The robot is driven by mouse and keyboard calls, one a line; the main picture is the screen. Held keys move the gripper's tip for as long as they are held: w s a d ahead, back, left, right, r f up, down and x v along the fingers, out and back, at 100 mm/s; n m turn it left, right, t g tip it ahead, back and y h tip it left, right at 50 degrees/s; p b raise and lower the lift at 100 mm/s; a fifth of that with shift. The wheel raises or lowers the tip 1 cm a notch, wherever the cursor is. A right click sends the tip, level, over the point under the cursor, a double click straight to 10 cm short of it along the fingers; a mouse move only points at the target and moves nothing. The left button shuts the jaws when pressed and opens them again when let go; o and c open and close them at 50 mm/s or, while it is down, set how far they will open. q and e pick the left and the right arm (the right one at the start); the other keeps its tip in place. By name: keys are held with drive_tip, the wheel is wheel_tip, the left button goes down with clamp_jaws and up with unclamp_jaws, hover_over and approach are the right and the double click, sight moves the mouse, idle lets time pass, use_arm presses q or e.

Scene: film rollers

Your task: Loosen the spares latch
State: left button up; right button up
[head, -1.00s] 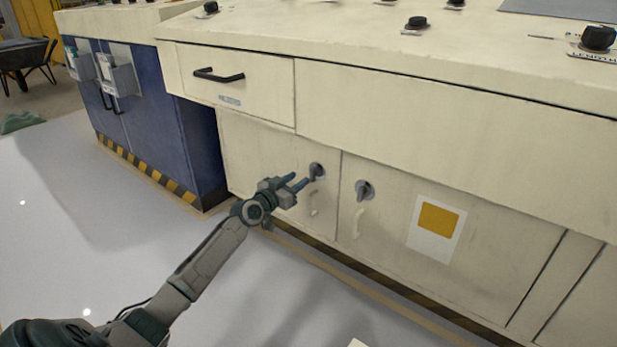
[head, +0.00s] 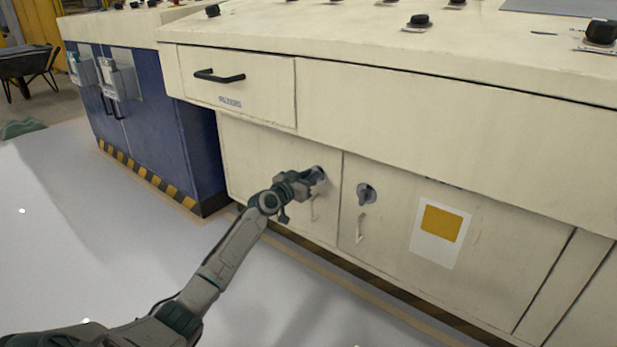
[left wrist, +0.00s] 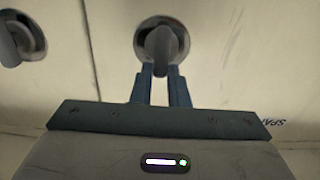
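The spares latch is a grey turn handle on a round plate (head: 320,172) on the left cream cupboard door (head: 255,160). In the left wrist view its handle (left wrist: 160,45) points toward my gripper, and a partly cut-off label starting "SPA" (left wrist: 284,122) is on the same door. My left gripper (head: 312,178) is at this latch. In the left wrist view its two narrow fingers (left wrist: 160,72) are close together, one on each side of the handle's end, and appear shut on it. The door looks closed. My right gripper is not in view.
A second latch (head: 366,193) sits on the right-hand door, just across the seam. A drawer with a black handle (head: 219,76) is above. A blue cabinet (head: 160,130) stands to the left. The floor in front (head: 110,240) is clear.

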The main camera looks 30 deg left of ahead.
use_arm(q)
clamp_jaws()
drive_tip(key=shift+a+f+n+p, duration=0.15)
drive_tip(key=shift+a+f+n, duration=0.2)
drive_tip(key=shift+n, duration=2.35)
drive_tip(key=shift+a+f+n+p, duration=0.1)
drive_tip(key=shift+a+f+n, duration=0.15)
drive_tip(key=shift+n, duration=2.45)
drive_tip(key=shift+a+f+n+p, duration=0.15)
drive_tip(key=shift+a+f+n, duration=0.2)
drive_tip(key=shift+n, duration=2.35)
drive_tip(key=o, duration=0.8)
unclamp_jaws()
drive_tip(key=shift+a, duration=0.1)
